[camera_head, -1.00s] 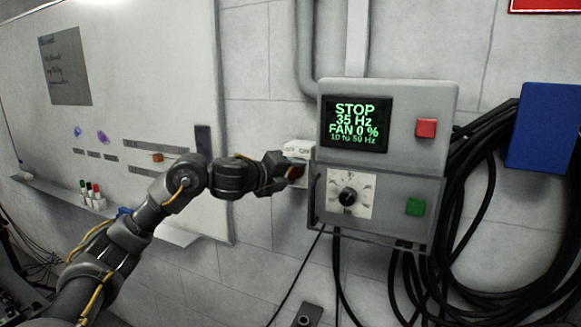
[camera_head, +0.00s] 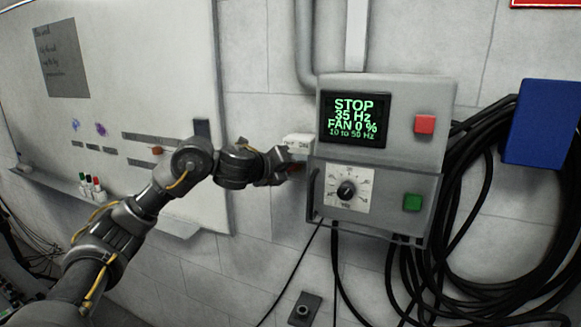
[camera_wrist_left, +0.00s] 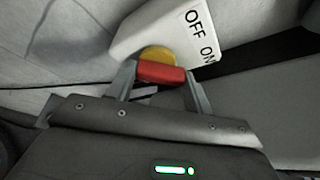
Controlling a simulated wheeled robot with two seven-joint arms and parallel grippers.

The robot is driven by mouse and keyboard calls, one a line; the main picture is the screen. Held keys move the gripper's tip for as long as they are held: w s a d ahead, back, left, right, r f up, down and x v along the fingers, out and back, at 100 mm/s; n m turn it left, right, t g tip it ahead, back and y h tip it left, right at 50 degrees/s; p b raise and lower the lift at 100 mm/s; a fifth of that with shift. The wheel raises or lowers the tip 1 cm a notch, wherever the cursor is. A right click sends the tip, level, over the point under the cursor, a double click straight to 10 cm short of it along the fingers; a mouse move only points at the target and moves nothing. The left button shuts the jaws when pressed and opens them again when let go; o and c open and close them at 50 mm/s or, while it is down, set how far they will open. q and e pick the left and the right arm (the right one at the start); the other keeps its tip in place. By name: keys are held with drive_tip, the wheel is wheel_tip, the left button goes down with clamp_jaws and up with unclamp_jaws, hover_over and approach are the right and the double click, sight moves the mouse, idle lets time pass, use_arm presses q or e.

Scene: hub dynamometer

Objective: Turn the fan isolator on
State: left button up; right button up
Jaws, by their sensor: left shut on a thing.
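The fan isolator is a small white box (camera_head: 297,140) on the wall, just left of the grey control box. In the left wrist view its white face (camera_wrist_left: 160,28) carries the words OFF and ON, with a yellow disc (camera_wrist_left: 158,54) and a red handle (camera_wrist_left: 161,72) below them. My left gripper (camera_wrist_left: 160,80) is shut on the red handle, one finger at each end. In the head view the left gripper (camera_head: 286,168) reaches the isolator from the left and hides most of the handle. The handle lies nearly level in the wrist view. My right gripper is not in view.
The control box (camera_head: 415,92) shows STOP, 35 Hz and FAN 0 % on its screen (camera_head: 354,119). It has a red button (camera_head: 425,124), a green button (camera_head: 412,202) and a dial (camera_head: 347,190). Black cables (camera_head: 470,200) hang right; a whiteboard (camera_head: 130,60) is left.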

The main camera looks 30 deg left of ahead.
use_arm(q)
drive_tip(key=o, duration=1)
drive_tip(key=b+v, duration=0.3)
drive_tip(key=v, duration=0.7)
drive_tip(key=shift+s, duration=0.4)
drive_tip(key=shift+a, duration=0.15)
